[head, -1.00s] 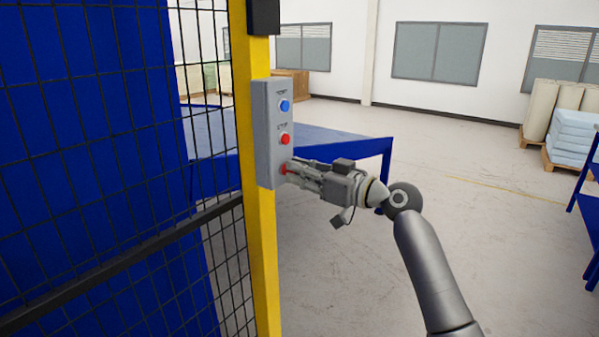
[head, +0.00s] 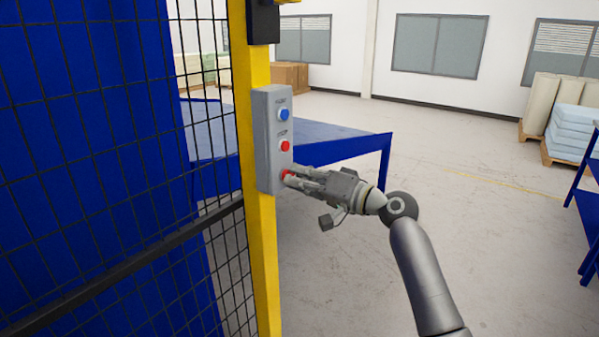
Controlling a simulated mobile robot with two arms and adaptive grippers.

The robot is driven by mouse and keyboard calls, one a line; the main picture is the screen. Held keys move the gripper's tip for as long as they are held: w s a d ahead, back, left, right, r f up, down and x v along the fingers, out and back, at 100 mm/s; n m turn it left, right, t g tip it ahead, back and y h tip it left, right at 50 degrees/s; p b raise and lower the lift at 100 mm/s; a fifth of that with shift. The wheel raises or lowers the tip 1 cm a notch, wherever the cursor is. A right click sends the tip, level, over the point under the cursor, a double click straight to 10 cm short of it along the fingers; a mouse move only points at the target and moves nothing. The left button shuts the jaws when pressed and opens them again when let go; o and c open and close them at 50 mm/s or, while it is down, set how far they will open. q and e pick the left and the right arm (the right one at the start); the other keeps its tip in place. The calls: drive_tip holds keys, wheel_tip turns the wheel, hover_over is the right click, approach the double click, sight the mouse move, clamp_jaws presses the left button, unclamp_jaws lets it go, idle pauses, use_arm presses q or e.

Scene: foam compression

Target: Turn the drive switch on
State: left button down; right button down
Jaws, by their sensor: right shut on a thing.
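A grey control box (head: 267,140) is mounted on the yellow post. It carries a blue button (head: 284,114) at the top, a red button (head: 285,146) in the middle and a red switch (head: 287,174) at the bottom. My right gripper (head: 290,178) reaches in from the right and is shut on the bottom red switch, its fingers partly covering it. The labels are too small to read, so I cannot tell the switch's setting. My left gripper is not in view.
The yellow post (head: 259,250) and black mesh fence (head: 110,170) stand close on the left. A blue table (head: 340,145) is behind the box. Wrapped rolls and blue foam stacks (head: 572,130) stand far right.

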drive_tip(key=m+p, duration=0.3)
drive_tip(key=m, duration=0.2)
drive_tip(key=shift+r, duration=0.1)
drive_tip(key=shift+m+p, duration=0.9)
drive_tip(key=shift+m, duration=0.3)
drive_tip(key=shift+f, duration=0.2)
drive_tip(key=c, duration=1.6)
unclamp_jaws()
drive_tip(key=shift+d, duration=0.1)
drive_tip(key=shift+o, duration=0.2)
drive_tip(key=v, duration=1.2)
